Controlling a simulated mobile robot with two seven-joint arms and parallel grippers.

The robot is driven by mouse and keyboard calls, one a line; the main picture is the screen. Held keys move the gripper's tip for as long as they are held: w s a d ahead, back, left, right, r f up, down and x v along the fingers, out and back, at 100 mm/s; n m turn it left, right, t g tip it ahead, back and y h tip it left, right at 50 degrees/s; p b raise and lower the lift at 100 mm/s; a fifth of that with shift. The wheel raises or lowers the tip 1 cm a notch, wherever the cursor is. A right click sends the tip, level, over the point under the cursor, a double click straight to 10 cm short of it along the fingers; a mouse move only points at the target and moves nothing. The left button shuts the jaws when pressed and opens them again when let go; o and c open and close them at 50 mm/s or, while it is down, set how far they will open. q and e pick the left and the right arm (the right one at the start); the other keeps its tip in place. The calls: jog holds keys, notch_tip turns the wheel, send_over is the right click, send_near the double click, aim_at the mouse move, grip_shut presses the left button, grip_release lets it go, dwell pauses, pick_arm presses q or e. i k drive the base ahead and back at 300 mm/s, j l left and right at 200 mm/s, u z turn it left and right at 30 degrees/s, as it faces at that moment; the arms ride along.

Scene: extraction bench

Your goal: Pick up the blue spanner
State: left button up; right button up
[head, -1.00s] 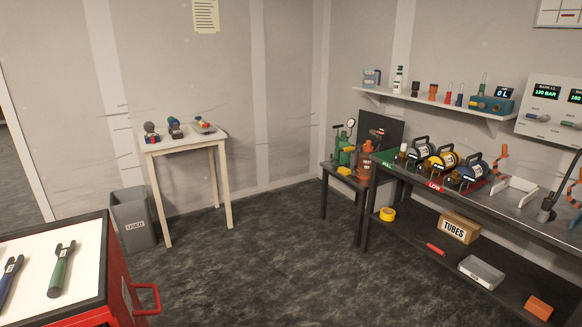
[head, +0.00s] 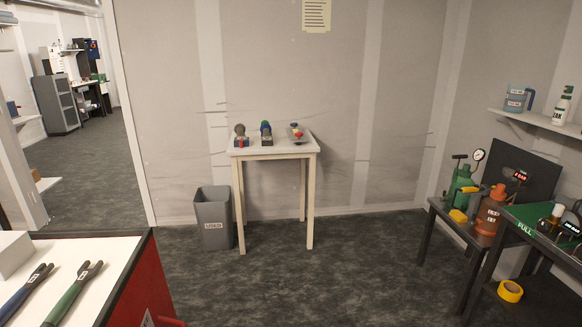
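The blue spanner (head: 24,294) lies on the white top of the red cabinet (head: 75,256) at the lower left of the head view. Its open jaw end points away to the upper right, and its near end is cut off by the picture's left edge. A green spanner (head: 73,295) lies just to its right, apart from it and roughly parallel. Neither of my grippers shows in the head view.
A white box (head: 12,252) sits on the cabinet behind the spanners. A grey bin (head: 213,217) and a small white table (head: 272,150) stand against the back wall. A dark bench stands at right. The floor between is clear, and an opening leads away at left.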

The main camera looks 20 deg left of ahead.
aim_at(12, 306)
jog(key=i+u, duration=0.25)
jog(key=u, duration=0.2)
jog(key=i+l+u, duration=0.15)
jog(key=u, duration=0.35)
jog(key=i+l+u, duration=0.2)
jog(key=u, duration=0.25)
jog(key=i+l+u, duration=0.2)
jog(key=u, duration=0.25)
jog(key=i+l+u, duration=0.1)
jog(key=l+u, duration=0.4)
jog(key=i+l+u, duration=0.15)
jog(key=l+u, duration=0.15)
jog(key=i+l+u, duration=0.1)
jog(key=l+u, duration=0.2)
